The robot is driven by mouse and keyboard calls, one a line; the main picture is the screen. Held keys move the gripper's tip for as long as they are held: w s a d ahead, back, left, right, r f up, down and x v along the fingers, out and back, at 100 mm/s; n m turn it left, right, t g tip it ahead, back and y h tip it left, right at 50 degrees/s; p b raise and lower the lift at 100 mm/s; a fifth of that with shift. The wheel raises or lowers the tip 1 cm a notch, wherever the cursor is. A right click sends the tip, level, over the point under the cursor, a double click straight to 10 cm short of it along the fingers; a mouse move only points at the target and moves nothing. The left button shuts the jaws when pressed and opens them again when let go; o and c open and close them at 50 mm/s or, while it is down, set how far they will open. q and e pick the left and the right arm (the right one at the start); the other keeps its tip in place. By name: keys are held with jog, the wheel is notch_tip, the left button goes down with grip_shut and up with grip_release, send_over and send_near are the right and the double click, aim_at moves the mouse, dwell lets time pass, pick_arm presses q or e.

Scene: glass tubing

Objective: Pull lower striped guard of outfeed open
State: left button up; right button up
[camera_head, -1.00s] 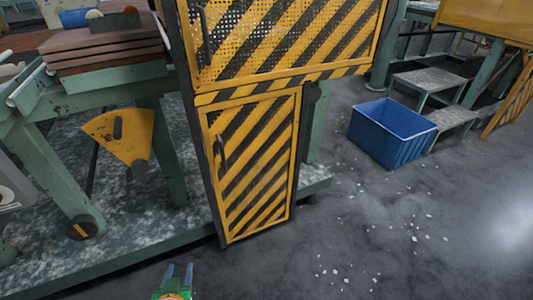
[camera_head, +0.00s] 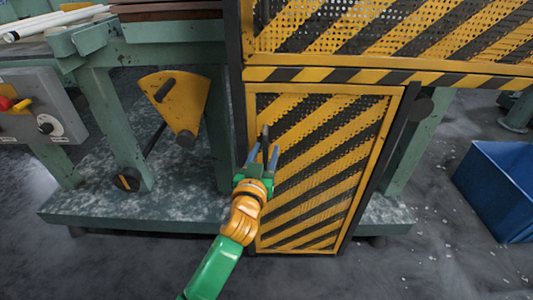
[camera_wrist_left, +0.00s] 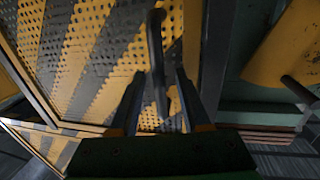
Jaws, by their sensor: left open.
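The lower striped guard (camera_head: 325,170) is a yellow and black perforated panel in a yellow frame, and it looks closed. Its dark vertical handle (camera_head: 265,137) is near the guard's upper left edge. My left gripper (camera_head: 264,155) is open at the handle, with the fingers pointing at the panel. In the left wrist view the handle (camera_wrist_left: 156,55) comes down between the two open fingers (camera_wrist_left: 158,100), with a gap showing on both sides. The guard's perforated panel (camera_wrist_left: 95,50) lies behind it. My right gripper is not in view.
The upper striped guard (camera_head: 390,30) sits directly above. A yellow fan-shaped plate (camera_head: 175,100) and a grey control box (camera_head: 40,105) are on the left. A blue bin (camera_head: 500,190) stands on the floor at right. The floor before the guard looks clear.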

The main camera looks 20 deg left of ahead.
pick_arm(q)
grip_shut()
dwell(1.4)
